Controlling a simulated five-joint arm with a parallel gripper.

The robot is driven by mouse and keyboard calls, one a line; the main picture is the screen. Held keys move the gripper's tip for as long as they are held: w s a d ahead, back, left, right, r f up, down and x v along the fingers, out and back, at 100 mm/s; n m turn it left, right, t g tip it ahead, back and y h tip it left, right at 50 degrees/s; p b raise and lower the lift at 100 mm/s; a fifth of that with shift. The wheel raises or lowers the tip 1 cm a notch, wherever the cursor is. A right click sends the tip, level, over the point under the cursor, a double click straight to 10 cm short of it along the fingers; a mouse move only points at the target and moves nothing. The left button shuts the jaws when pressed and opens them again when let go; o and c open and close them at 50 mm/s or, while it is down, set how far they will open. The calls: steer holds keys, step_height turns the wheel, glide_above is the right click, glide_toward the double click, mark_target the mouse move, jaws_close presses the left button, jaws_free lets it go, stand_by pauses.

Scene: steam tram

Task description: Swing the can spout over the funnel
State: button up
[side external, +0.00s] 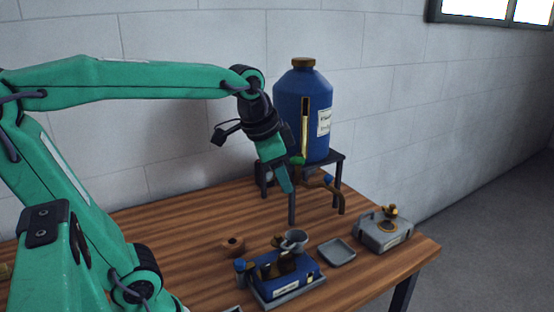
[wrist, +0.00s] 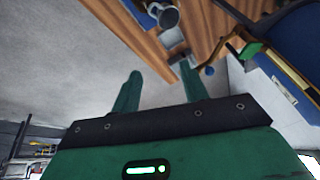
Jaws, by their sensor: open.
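The blue can (side external: 300,105) stands upright on a black stand (side external: 336,159), and its brown spout (side external: 330,188) bends down toward the front right. The can also shows at the right of the wrist view (wrist: 299,40). The grey funnel (side external: 293,238) sits on the blue tram model (side external: 300,270), in front and left of the spout's end. It shows at the top of the wrist view (wrist: 166,15). My gripper (side external: 287,183) is open, pointing down just left of the spout. Its fingers stand apart with nothing between them (wrist: 160,70). Whether a finger touches the spout is unclear.
A small square grey tray (side external: 337,252) lies right of the tram. A grey box with a brass fitting (side external: 385,230) stands near the table's right edge. The wooden table's (side external: 190,225) left middle is mostly clear.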

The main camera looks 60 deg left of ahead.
steer(key=w+a+r+m+g, duration=0.1)
steer(key=w+a+m, duration=0.25)
steer(key=w, duration=0.55)
steer(key=m+g, duration=0.1)
steer(key=m, duration=0.3)
glide_above(328, 175)
steer(key=s, duration=0.1)
steer(key=shift+d+f, duration=0.4)
steer(key=shift+f, duration=0.35)
steer(key=shift+s+a+x, duration=0.1)
steer(key=shift+a+x, duration=0.05)
steer(key=shift+x, duration=1.15)
steer(key=shift+s+a+x, duration=0.1)
steer(key=shift+x, duration=1.2)
steer(key=shift+s+a+x, duration=0.1)
steer(key=shift+a+x, duration=0.05)
steer(key=shift+x, duration=1.15)
jaws_close()
